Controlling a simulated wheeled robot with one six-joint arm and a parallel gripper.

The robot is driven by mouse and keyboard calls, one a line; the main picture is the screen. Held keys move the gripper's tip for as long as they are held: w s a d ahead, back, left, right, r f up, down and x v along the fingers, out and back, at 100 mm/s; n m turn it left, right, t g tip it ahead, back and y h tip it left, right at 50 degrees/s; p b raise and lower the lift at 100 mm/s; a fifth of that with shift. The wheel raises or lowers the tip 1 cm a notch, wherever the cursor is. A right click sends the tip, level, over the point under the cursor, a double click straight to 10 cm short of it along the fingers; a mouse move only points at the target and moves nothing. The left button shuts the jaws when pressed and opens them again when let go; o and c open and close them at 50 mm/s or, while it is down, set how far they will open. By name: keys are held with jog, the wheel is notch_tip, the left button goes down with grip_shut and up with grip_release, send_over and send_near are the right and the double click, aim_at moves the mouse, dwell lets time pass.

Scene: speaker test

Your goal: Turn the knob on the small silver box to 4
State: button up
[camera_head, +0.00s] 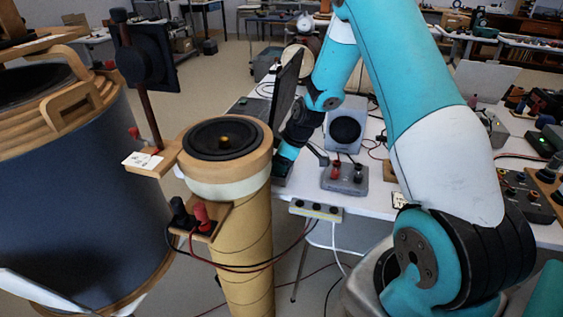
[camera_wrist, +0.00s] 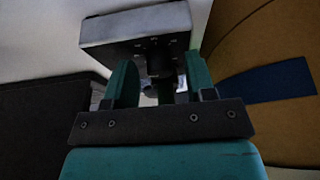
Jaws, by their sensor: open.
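The small silver box (camera_wrist: 130,26) shows at the top of the wrist view, with its dark dial face turned towards my gripper. A dark knob (camera_wrist: 157,60) stands out from that face, with small pale marks around it that are too small to read. My gripper (camera_wrist: 160,78) is open, with one teal finger on each side of the knob. I cannot tell whether the fingers touch it. In the head view my arm reaches down to the table behind the cardboard tube speaker. My fingertips and the silver box are hidden there.
The cardboard tube speaker (camera_head: 245,215) stands in front of the table, beside a large blue drum (camera_head: 80,190). A laptop (camera_head: 285,88), a grey box with red and black terminals (camera_head: 345,179) and a small speaker (camera_head: 345,130) stand near my arm. Cables hang at the table edge.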

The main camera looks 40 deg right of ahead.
jog(key=c, duration=0.9)
jog(key=shift+m+h, duration=0.3)
jog(key=shift+m, duration=0.5)
jog(key=o, duration=0.9)
jog(key=shift+r, duration=0.1)
jog(key=v, duration=1.7)
jog(key=shift+s, duration=0.2)
jog(key=shift+r, duration=0.1)
